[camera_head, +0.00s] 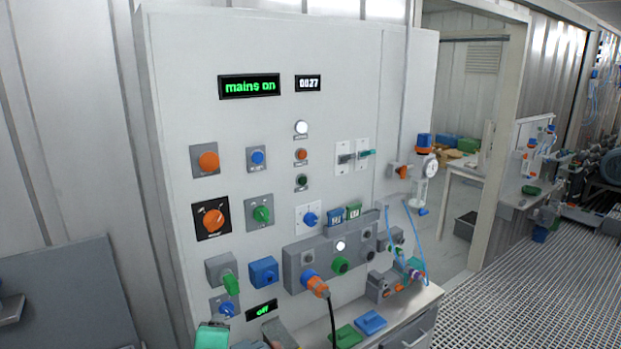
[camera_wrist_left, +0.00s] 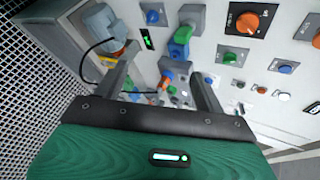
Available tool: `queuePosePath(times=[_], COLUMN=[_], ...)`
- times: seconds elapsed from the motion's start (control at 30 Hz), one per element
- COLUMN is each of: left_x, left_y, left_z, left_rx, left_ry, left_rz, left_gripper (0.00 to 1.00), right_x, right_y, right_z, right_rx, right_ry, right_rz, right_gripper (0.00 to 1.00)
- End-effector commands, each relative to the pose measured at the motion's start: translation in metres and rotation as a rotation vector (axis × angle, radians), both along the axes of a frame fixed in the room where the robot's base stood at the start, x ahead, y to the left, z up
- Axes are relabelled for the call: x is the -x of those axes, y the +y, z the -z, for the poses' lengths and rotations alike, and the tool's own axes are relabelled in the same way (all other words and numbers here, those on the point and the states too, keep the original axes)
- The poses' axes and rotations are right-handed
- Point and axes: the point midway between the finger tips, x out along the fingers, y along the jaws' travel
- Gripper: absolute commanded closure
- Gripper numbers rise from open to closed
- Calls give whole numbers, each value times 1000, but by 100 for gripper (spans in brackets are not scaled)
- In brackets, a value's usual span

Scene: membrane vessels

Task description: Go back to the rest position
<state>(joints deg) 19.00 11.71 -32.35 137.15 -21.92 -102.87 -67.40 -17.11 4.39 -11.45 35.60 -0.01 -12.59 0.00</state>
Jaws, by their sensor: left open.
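My left gripper (camera_wrist_left: 160,72) shows its two grey fingers in the left wrist view, spread apart with a green body behind them. Nothing is held between them; a blue and orange plug (camera_wrist_left: 167,78) shows in the gap, beyond the fingers. In the head view only a green piece and some grey parts, probably of this gripper, show at the bottom edge, in front of the panel's lower left; its fingertips are not clear there. My right gripper is in neither view.
A tall grey control panel (camera_head: 300,125) with knobs, sockets and lamps fills the middle. Its displays read "mains on" (camera_head: 249,86), "00:27" and "off" (camera_head: 261,309). A corded orange plug (camera_head: 314,284) sits low. A ledge (camera_head: 408,315) holds green and blue pieces. Grated floor (camera_head: 530,290) lies right.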

Motion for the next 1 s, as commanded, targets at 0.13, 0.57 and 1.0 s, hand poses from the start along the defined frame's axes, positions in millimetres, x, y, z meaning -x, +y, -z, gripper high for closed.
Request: queuePosePath(times=[0.13, 0.57, 1.0], left_x=[25, 133, 233], left_y=[9, 40, 64], left_z=[55, 187, 248], left_rx=[216, 790, 1072], left_ry=[98, 342, 439], left_rz=[-103, -601, -1079], left_gripper=[29, 29, 29], right_x=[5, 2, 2], right_y=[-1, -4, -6], right_z=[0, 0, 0], right_rx=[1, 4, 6], right_ry=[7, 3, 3], right_rz=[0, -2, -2], right_gripper=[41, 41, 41])
